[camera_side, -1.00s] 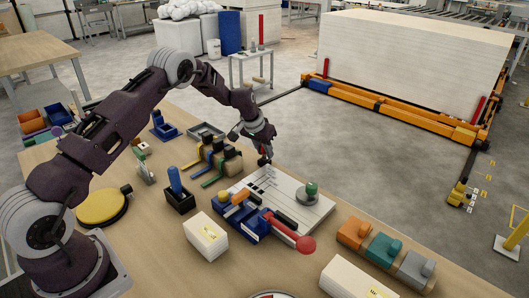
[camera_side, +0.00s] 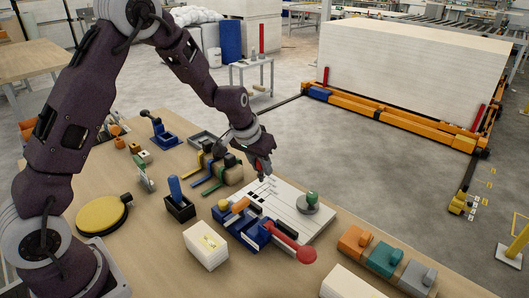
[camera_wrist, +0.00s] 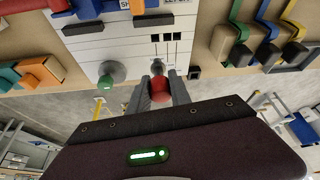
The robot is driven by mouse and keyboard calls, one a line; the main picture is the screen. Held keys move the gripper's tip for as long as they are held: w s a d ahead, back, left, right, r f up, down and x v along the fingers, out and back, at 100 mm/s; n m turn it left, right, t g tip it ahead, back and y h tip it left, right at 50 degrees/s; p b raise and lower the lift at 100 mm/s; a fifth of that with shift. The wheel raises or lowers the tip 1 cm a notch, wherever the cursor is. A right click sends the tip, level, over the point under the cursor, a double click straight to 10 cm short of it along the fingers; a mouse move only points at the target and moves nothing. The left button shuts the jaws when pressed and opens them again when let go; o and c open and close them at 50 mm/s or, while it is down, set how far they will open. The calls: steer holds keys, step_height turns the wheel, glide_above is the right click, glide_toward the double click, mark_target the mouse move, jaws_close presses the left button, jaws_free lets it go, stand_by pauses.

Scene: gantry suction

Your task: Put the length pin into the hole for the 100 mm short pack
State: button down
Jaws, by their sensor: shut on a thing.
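The length pin (camera_wrist: 160,90) has a red grip and stands between the fingers of my gripper (camera_wrist: 160,84), which is shut on it. In the side view my gripper (camera_side: 261,172) is over the far left part of the white board (camera_side: 284,217), with a bit of red showing at the fingers. The board also shows in the wrist view (camera_wrist: 110,45), with dark lines and small black squares near the pin. The pin's lower end is mostly hidden by the fingers. I cannot tell which hole is under it or whether it touches the board.
A green knob on a grey disc (camera_side: 310,203) stands on the board. A blue clamp with a red-ended lever (camera_side: 288,243) lies along its near edge. Yellow, blue and green hooked tools (camera_side: 213,170) stand left of my gripper. Orange, teal and grey blocks (camera_side: 384,256) lie at right.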

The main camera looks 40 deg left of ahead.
mark_target(259, 176)
steer(key=shift+f, duration=2.9)
steer(key=shift+f, duration=1.65)
steer(key=c, duration=1.1)
jaws_free()
steer(key=v, duration=0.7)
